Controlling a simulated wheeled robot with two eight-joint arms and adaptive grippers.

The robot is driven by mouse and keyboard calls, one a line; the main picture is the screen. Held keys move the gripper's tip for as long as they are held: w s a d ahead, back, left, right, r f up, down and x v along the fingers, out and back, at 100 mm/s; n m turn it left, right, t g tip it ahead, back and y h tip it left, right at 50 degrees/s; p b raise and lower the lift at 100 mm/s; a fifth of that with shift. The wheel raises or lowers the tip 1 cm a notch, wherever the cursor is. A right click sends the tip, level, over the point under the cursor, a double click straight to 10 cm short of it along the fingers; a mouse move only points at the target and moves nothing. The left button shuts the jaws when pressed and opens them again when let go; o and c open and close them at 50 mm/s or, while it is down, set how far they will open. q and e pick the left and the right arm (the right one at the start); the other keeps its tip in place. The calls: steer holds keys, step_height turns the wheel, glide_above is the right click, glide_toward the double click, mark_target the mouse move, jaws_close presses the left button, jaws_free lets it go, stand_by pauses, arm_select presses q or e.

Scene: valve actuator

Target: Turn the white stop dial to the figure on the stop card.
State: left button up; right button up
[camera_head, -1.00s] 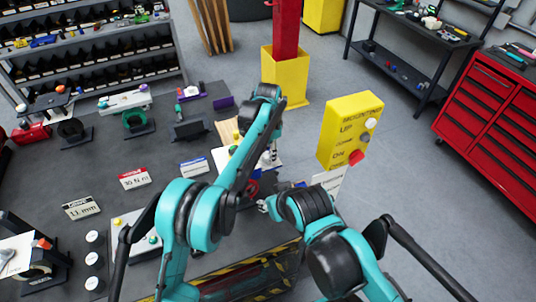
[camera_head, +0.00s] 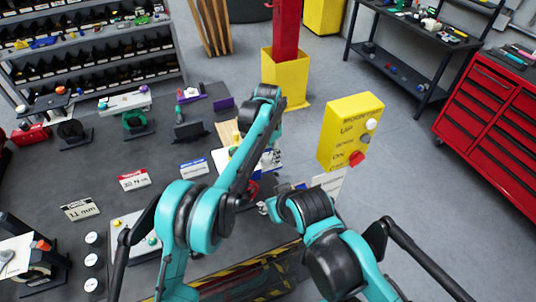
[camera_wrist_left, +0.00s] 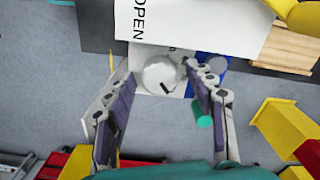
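The white stop dial (camera_wrist_left: 165,75) is round with a short dark mark, and it sits between the fingers of my left gripper (camera_wrist_left: 160,70) in the left wrist view. The fingers stand apart on either side of it; a gap shows on the left, and I cannot tell whether the right finger touches. In the head view my left arm largely hides the dial and actuator. Cards stand on the table: a black-edged one reading about 11 mm (camera_head: 82,209), a red-topped one (camera_head: 134,180) and a blue-topped one (camera_head: 194,167). Their headings are too small to read. My right gripper (camera_head: 264,208) is small and partly hidden.
A white plate marked OPEN (camera_wrist_left: 190,22) lies close beyond the dial. A teal cylinder (camera_wrist_left: 203,114) is beside the right finger. A yellow button box (camera_head: 345,133) stands right of my arms. Striped edging (camera_head: 250,272) lies at the front.

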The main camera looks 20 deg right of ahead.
mark_target(268, 155)
arm_select(q)
steer(key=shift+r, duration=0.1)
step_height(268, 155, up, 12)
stand_by(0.5)
stand_by(0.4)
